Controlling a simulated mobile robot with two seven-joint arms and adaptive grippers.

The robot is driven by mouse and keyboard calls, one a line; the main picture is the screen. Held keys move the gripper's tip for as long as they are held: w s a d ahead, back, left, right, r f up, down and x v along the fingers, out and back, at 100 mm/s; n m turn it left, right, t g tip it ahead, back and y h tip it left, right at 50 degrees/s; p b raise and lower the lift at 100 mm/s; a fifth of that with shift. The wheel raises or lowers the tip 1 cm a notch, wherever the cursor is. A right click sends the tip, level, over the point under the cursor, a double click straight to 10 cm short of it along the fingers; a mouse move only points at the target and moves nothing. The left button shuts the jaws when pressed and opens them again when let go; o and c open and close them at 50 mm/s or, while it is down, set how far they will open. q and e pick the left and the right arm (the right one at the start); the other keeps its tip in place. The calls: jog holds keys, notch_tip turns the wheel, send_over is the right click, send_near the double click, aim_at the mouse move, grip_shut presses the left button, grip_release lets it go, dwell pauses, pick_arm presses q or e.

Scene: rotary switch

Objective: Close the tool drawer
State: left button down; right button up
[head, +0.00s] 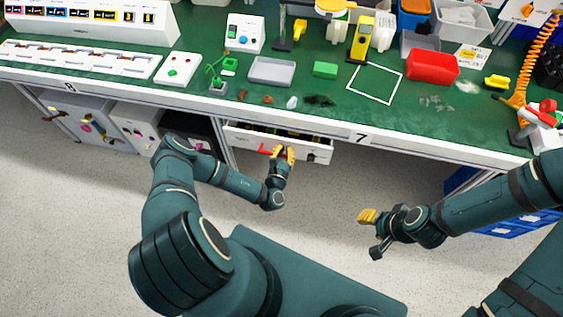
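The tool drawer (238,140) is a white drawer under the green bench's front edge. It stands pulled out, and dark contents show along its open top. A red handle (264,150) sits on its front. My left gripper (284,152) is at the drawer front, just right of the handle's visible part. Its yellow fingertips show a gap between them. Whether they touch the handle or drawer is hard to tell. My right gripper (367,216) hangs over the floor, well right of the drawer, with nothing seen in it; its finger gap is not clear.
The green bench top (190,110) holds a red bin (432,68), a grey tray (272,71), a green block (325,69) and other items. Cabinets with knobs (80,120) stand under the bench at left. Blue bins (520,222) are below at right. The floor before the drawer is clear.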

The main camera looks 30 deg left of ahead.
aim_at(287, 139)
pick_arm(q)
jog(key=shift+x, duration=0.85)
pick_arm(e)
jog(key=shift+f, duration=0.1)
pick_arm(q)
jog(key=shift+w, duration=0.1)
jog(key=b+x, duration=0.1)
jog(key=x, duration=0.3)
jog(key=shift+w, duration=0.3)
jog(key=shift+a+r, duration=0.1)
pick_arm(e)
jog(key=shift+s+f, duration=0.25)
jog(key=shift+f, duration=0.15)
pick_arm(q)
jog(key=shift+w, duration=0.1)
